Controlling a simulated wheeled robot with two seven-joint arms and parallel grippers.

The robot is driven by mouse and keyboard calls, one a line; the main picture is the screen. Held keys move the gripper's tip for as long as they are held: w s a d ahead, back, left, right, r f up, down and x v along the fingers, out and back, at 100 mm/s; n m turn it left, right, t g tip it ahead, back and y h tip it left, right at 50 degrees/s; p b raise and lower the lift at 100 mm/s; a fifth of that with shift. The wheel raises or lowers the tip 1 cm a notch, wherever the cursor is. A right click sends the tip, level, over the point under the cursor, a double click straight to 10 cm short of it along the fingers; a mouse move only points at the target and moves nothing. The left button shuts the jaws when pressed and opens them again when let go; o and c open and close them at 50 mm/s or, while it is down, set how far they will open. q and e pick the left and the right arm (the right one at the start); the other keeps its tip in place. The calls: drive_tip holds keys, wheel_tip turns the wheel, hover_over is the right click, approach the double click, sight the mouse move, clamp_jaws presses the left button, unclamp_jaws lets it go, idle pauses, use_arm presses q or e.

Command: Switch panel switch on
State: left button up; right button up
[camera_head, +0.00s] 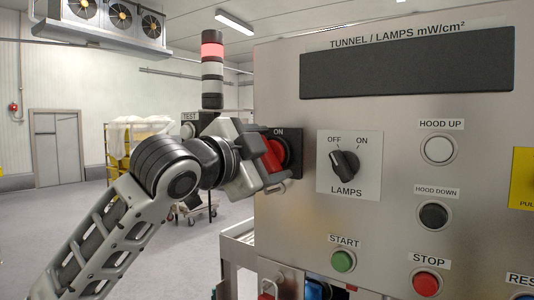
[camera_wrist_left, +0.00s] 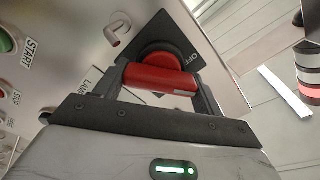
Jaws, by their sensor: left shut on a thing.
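The panel switch has a red rotary handle (camera_head: 274,155) on a black plate (camera_head: 296,152) at the left part of the steel panel. The plate carries an ON label at its top in the head view. My left gripper (camera_head: 266,172) is shut on the red handle. In the left wrist view the red handle (camera_wrist_left: 158,78) lies between the two fingers, in front of a red round base, and OFF reads on the black plate (camera_wrist_left: 183,38). The gripper partly hides the switch in the head view, and I cannot tell its exact setting. My right gripper is not in view.
The panel (camera_head: 400,120) also bears a LAMPS knob (camera_head: 345,163) pointing towards OFF, a green START button (camera_head: 343,261), a red STOP button (camera_head: 426,283) and HOOD buttons. A signal tower (camera_head: 212,70) with a red segment stands behind my left arm. Open floor lies at the left.

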use_arm(q)
drive_tip(key=shift+f+m, duration=0.1)
drive_tip(key=shift+m, duration=1.2)
drive_tip(key=o, duration=1)
drive_tip(key=shift+s, duration=0.1)
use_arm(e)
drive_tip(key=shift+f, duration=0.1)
use_arm(q)
drive_tip(key=shift+b+v, duration=2.05)
drive_tip(key=shift+v, duration=5.85)
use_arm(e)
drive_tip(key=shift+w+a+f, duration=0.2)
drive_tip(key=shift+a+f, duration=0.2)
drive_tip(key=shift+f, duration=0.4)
